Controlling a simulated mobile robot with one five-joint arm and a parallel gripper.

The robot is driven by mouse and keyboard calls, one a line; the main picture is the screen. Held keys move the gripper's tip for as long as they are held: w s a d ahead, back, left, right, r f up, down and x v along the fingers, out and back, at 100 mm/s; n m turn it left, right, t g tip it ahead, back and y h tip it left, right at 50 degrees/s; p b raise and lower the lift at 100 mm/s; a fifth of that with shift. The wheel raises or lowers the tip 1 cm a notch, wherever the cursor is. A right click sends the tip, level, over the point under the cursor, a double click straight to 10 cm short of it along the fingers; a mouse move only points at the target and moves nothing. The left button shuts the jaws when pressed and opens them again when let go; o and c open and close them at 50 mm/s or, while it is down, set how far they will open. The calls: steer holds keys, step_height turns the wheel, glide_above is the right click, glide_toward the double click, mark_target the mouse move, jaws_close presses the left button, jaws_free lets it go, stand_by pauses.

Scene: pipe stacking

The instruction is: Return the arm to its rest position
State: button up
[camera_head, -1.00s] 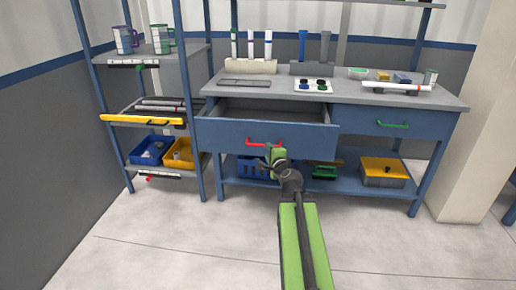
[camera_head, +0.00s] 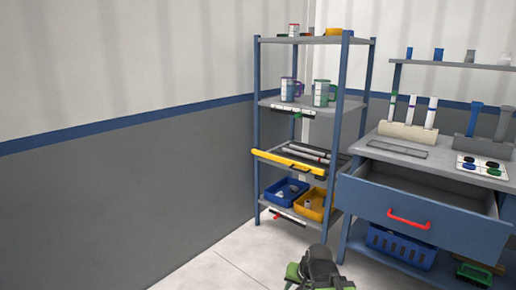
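My arm (camera_head: 318,268) shows only as a short black and green part at the bottom edge, right of the middle. The fingertips of my gripper cannot be made out there, so I cannot tell its state. The arm is apart from the open drawer (camera_head: 425,215) of the blue workbench. The drawer is pulled out, with a red handle (camera_head: 409,219) on its front, and its visible inside looks empty.
A blue-posted shelf rack (camera_head: 342,105) stands left of the workbench, with mugs, dark pipes, a yellow bar (camera_head: 288,165), a blue bin (camera_head: 286,191) and a yellow bin (camera_head: 315,206). A blue basket (camera_head: 401,246) sits under the drawer. Floor at lower left is clear.

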steer(key=s+d+f+n+g+h, duration=0.2)
steer(key=s+d+g, duration=0.15)
steer(key=s, duration=0.35)
step_height(320, 180, up, 37)
steer(key=s+n+p, duration=0.1)
steer(key=p, duration=3.5)
steer(key=shift+d+f, duration=0.2)
steer(key=shift+d, duration=0.2)
steer(key=shift+g, duration=0.25)
steer(key=shift+s, duration=0.15)
